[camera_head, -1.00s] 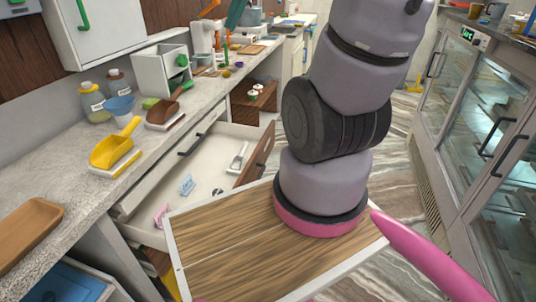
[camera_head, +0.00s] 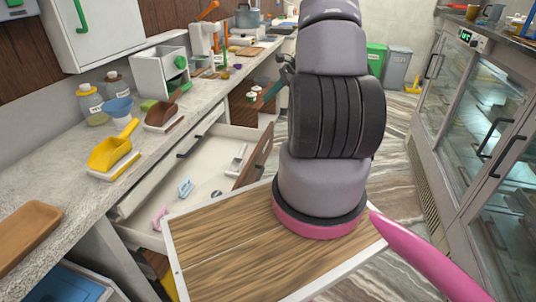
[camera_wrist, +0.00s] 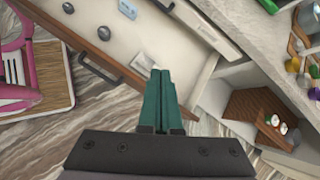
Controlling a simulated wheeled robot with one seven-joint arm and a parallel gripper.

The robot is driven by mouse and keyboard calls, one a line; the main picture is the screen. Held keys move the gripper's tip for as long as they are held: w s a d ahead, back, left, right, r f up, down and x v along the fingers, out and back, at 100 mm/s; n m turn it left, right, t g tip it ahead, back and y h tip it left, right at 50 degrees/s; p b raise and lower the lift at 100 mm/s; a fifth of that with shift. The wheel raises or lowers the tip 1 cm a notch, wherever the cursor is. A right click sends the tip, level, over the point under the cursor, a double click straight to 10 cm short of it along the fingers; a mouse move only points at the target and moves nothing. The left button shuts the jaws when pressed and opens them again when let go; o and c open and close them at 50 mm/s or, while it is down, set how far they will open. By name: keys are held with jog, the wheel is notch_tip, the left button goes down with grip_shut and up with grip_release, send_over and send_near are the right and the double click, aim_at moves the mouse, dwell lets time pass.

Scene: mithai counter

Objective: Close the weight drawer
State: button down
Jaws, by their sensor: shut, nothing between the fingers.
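The drawer (camera_head: 210,172) stands pulled out from under the counter, with a white inside and a brown wooden front (camera_head: 254,160). Pink, light blue and whitish small items and a dark round piece lie in it. In the wrist view, the drawer front (camera_wrist: 60,35) with its dark handle (camera_wrist: 98,70) runs diagonally at upper left, with round grey pieces inside. My gripper (camera_wrist: 161,72) has teal fingers closed together and empty, seen by the front's lower right end; contact cannot be told.
A glass-door cabinet (camera_head: 475,120) stands on the right. Marbled floor lies free between them. A brown shelf (camera_wrist: 258,115) is beyond the drawer.

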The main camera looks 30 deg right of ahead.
jog(key=s+d+f+m+t, duration=0.15)
jog(key=d+f+m, duration=0.35)
jog(key=f, duration=0.7)
jog(key=m, duration=0.2)
send_near(262, 157)
jog(key=s+x, duration=0.1)
jog(key=x, duration=0.4)
jog(key=shift+w+a, duration=0.5)
jog(key=w+a, duration=1.9)
jog(key=shift+w+a, duration=0.15)
jog(key=shift+a, duration=0.05)
